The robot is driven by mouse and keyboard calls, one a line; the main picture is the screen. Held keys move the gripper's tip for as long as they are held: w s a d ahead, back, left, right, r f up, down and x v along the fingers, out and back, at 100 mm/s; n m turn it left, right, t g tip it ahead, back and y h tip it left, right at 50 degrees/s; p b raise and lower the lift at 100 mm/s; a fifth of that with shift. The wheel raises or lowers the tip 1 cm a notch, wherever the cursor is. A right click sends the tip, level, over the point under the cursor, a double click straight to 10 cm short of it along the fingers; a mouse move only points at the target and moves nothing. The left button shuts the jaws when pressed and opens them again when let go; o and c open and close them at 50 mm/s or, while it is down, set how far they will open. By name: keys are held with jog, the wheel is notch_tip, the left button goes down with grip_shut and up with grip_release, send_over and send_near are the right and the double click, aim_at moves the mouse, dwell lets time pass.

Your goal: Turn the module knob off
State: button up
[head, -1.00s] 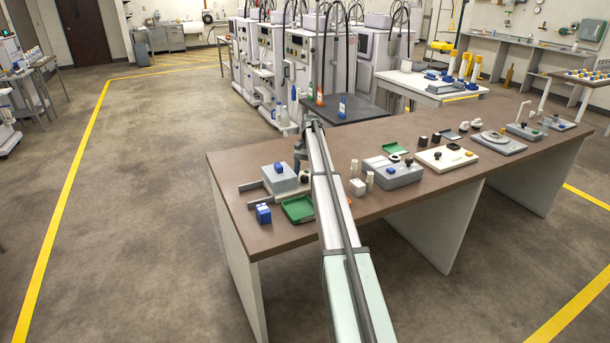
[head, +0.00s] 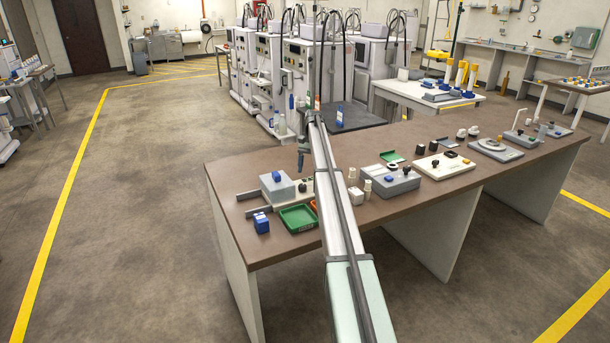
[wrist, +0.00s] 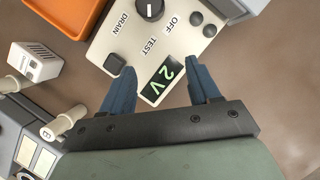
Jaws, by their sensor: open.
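The cream module (wrist: 115,45) lies below my gripper in the wrist view. It has a black knob (wrist: 150,8) with a white mark, cut by the top edge. The labels DRAIN, TEST and OFF are printed around it; I cannot tell exactly which one the mark points at. A green display (wrist: 162,82) reads "2 V" between my fingers in the picture. My gripper (wrist: 161,88) is open and empty, its blue fingers apart from the knob. In the head view my gripper (head: 302,164) hangs over the bench near the module, which my arm partly hides.
An orange tray (wrist: 65,15) lies beside the module. White bottles (head: 355,194) and a grey unit (head: 390,180) stand right of my arm.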

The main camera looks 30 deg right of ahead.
jog(key=w+d, duration=0.3)
jog(key=shift+w+d, duration=0.3)
jog(key=shift+w, duration=0.1)
jog(key=shift+w+a, duration=0.1)
jog(key=shift+a, duration=0.2)
jog(key=s+a+r, duration=0.2)
jog(key=a+r, duration=0.3)
jog(key=r, duration=0.1)
notch_tip(320, 180, up, 5)
jog(key=m+t+h, duration=0.3)
jog(key=m, duration=0.1)
send_over(302, 185)
notch_tip(302, 185, down, 14)
jog(key=shift+s+f, duration=0.1)
